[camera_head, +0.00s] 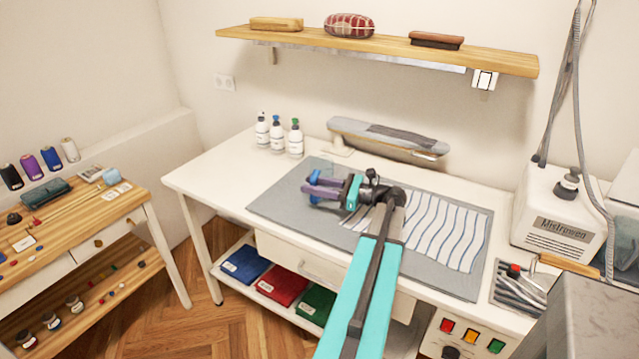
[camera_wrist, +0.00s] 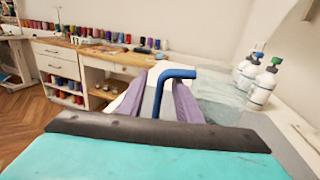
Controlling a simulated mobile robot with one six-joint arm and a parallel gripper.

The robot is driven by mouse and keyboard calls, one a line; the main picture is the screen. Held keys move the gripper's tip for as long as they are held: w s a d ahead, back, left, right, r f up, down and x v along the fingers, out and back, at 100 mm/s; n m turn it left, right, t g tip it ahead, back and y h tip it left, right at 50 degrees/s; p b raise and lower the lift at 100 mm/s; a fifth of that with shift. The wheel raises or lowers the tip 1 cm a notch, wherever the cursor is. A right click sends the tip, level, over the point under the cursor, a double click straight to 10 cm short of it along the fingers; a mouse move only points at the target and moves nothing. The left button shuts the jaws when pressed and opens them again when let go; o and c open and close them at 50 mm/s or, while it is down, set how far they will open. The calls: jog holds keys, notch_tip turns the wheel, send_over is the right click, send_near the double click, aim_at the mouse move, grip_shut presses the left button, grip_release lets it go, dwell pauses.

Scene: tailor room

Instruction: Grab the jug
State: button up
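The jug shows in the wrist view as a blue handle (camera_wrist: 161,95) and a clear, see-through body (camera_wrist: 222,96) to the right of it. In the head view its blue handle (camera_head: 314,176) shows at my fingertips above the grey mat; the clear body is hard to make out there. My gripper (camera_wrist: 160,84) has purple fingers, which stand apart on either side of the blue handle. A gap shows left of the handle, so the fingers look open around it. In the head view my gripper (camera_head: 318,188) reaches left, low over the mat.
The grey mat (camera_head: 272,203) and striped cloth (camera_head: 455,232) lie on the white table (camera_head: 215,178). Several pump bottles (camera_head: 277,134) and a sleeve board (camera_head: 385,140) stand at the back. A white steam unit (camera_head: 560,212) stands at the right. A wooden shelf (camera_head: 380,44) hangs above.

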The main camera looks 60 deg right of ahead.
jog(key=shift+c, duration=0.2)
dwell(0.4)
grip_shut()
